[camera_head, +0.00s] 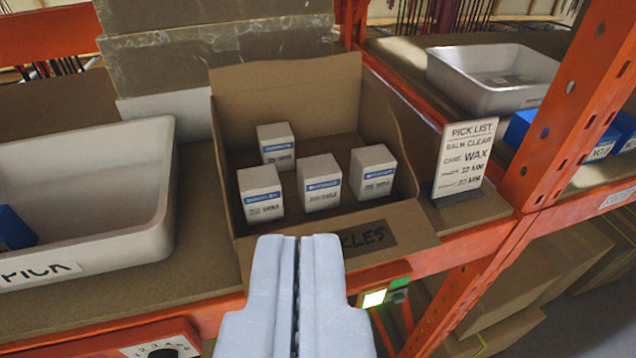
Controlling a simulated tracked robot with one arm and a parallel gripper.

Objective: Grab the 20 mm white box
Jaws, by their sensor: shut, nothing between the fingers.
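Several small white boxes with blue bands stand upright in an open cardboard bin (288,92) on the shelf. One white box (276,146) is at the back left, one white box (260,194) at the front left, one white box (319,183) in the front middle and one white box (372,172) at the right. Their printed sizes are too small to read surely, so I cannot tell which is 20 mm. My gripper (306,240) is shut and empty, in front of the bin's front wall. It hides part of the bin's label.
A white tray (150,190) marked PICK, holding something blue, stands at left. A pick-list sign (465,155) stands right of the bin, near an orange rack post (560,100). Another white tray (480,95) is at the back right.

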